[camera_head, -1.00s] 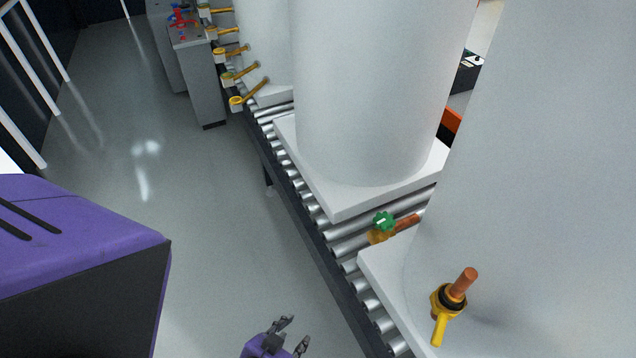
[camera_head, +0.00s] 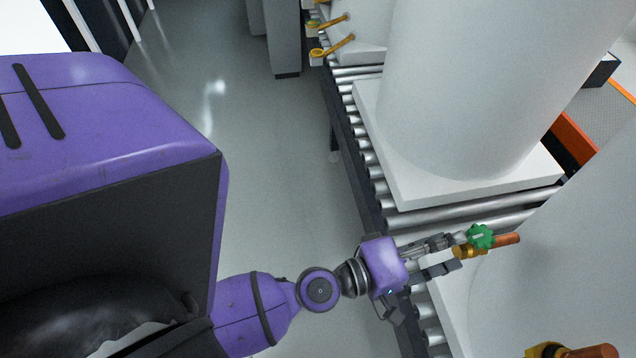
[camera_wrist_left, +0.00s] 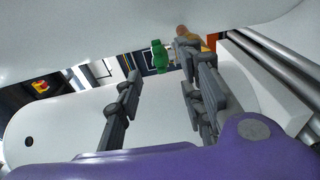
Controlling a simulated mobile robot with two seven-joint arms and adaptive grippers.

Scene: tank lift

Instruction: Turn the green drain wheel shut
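The green drain wheel (camera_head: 481,236) sits on a brass valve (camera_head: 468,253) with a copper pipe stub (camera_head: 506,239) running to the large white tank at right. My left gripper (camera_head: 456,250) reaches in from the left, its fingertips just short of the wheel and close to the valve. In the left wrist view the wheel (camera_wrist_left: 159,57) shows beyond and between the two spread fingers of the gripper (camera_wrist_left: 160,68), nearer the right finger. I see no clear contact. The left gripper is open and empty. My right gripper is not in view.
A roller conveyor (camera_head: 365,155) runs beneath the white tanks, which stand on white square bases (camera_head: 420,195). Another yellow-handled valve (camera_head: 548,350) sits at the bottom right. More yellow handles (camera_head: 335,45) are farther back. The grey floor (camera_head: 270,180) left of the conveyor is clear.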

